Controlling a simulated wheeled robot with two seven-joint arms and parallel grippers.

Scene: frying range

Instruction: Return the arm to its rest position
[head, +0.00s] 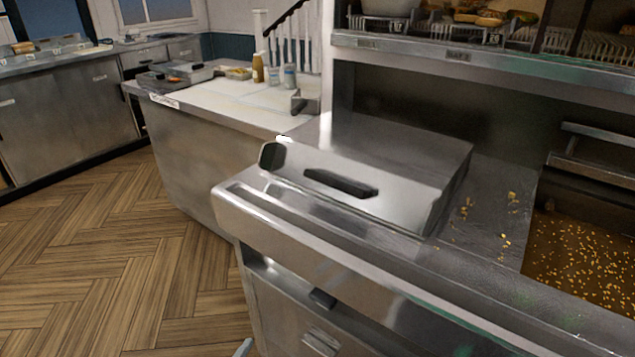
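Neither of my grippers can be made out in the head view. A small pale tip (243,348) shows at the bottom edge, in front of the steel fryer cabinet; I cannot tell what it belongs to. The steel fryer unit (330,255) fills the middle and right. A closed steel box-like cover with a black handle (341,184) sits on its top.
Yellow crumbs (503,237) lie on the steel top beside a fryer well with brown oil (585,262). A rack shelf (480,62) overhangs the back. A white-topped counter (240,98) holds bottles and a tray. Open wooden floor (100,250) lies left.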

